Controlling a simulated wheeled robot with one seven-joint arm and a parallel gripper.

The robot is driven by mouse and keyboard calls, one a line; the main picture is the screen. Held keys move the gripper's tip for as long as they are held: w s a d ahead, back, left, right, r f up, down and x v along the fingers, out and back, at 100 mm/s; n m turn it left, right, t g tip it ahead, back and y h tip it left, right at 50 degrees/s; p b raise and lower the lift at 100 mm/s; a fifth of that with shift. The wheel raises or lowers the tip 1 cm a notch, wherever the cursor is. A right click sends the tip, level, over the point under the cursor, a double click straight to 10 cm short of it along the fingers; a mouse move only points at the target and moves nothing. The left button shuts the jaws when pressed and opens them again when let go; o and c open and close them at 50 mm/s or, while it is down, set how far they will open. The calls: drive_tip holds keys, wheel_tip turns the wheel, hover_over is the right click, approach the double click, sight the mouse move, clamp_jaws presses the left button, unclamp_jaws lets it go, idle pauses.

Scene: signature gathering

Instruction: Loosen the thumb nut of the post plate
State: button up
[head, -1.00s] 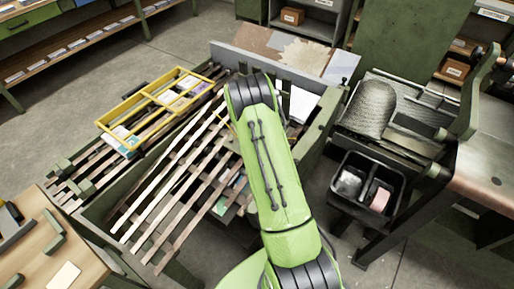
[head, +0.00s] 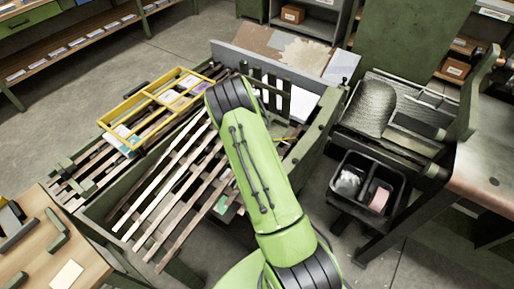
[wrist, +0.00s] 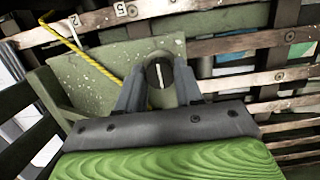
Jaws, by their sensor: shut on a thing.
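In the wrist view the post plate (wrist: 90,80) is a speckled green plate below the wooden slats. The thumb nut (wrist: 160,72) is a dark round knob with a pale line across its face, near the plate's right side. My gripper (wrist: 159,80) has its two grey fingers on the left and right sides of the nut, shut on it. The pale line stands nearly upright. In the head view my green arm hides the gripper, the nut and the plate.
A yellow cord (wrist: 88,58) runs across the plate in the wrist view. Numbered slats (wrist: 150,10) lie close by. In the head view a yellow tray (head: 130,108) rests on the slatted frame, and a black bin (head: 342,203) stands at right.

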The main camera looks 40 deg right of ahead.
idle(0.4)
drive_tip(key=o, duration=1)
drive_tip(key=shift+o, duration=0.2)
drive_tip(key=shift+r, duration=0.1)
drive_tip(key=p+v, duration=0.3)
drive_tip(key=v, duration=1.2)
drive_tip(key=shift+r, duration=0.3)
